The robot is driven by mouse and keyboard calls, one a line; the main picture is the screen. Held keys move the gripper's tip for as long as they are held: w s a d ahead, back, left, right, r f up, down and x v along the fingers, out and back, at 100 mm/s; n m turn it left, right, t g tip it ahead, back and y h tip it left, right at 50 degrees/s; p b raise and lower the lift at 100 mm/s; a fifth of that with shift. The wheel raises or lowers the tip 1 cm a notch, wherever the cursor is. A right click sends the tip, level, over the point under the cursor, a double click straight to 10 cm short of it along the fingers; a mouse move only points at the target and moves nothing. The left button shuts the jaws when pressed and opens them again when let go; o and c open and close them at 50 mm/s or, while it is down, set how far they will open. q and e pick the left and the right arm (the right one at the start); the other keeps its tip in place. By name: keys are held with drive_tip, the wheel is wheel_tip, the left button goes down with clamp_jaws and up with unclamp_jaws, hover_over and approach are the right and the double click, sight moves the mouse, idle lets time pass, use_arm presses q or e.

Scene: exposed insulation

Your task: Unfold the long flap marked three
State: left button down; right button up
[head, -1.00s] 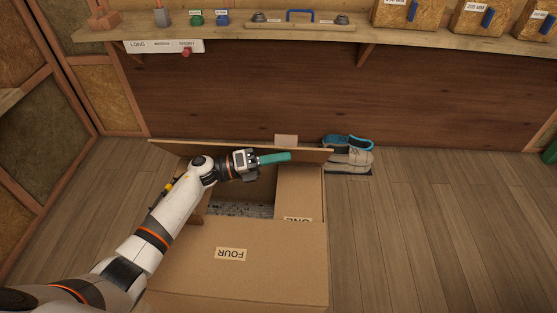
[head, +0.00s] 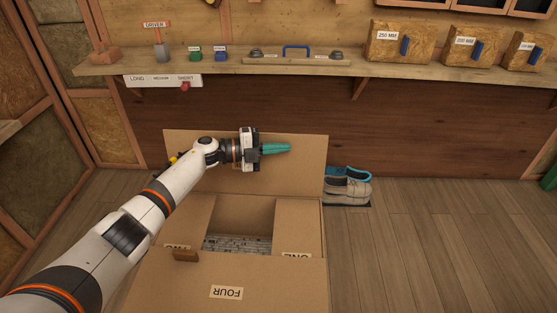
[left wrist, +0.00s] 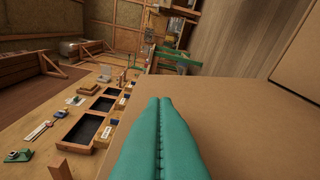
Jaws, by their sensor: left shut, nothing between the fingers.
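An open cardboard box stands on the floor in the head view. Its far long flap (head: 290,175) is tilted up and back, with its inner face toward me. No mark shows on it, so I cannot read it as three. My left gripper (head: 277,148) is shut and empty in front of this flap's upper part; I cannot tell whether it touches. In the left wrist view its green fingers (left wrist: 160,105) are together beside a broad cardboard face (left wrist: 235,125). The near flap marked FOUR (head: 270,282) lies outward toward me. My right gripper is not in view.
Short flaps marked ONE (head: 300,235) and, partly hidden, TWO (head: 187,228) flank the opening. A small wooden tab (head: 185,256) sits at flap four's edge. Shoes (head: 347,186) stand right of the box. A shelf (head: 220,67) runs behind. Floor at right (head: 440,240) is clear.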

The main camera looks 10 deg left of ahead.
use_arm(q)
drive_tip(key=shift+w+f, duration=0.25)
drive_tip(key=shift+w, duration=0.1)
drive_tip(key=shift+w+a+b, duration=0.2)
drive_tip(key=shift+w+b, duration=0.5)
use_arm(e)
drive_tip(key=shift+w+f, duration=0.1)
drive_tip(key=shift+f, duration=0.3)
use_arm(q)
drive_tip(key=shift+a+r, duration=0.1)
drive_tip(key=shift+a, duration=0.05)
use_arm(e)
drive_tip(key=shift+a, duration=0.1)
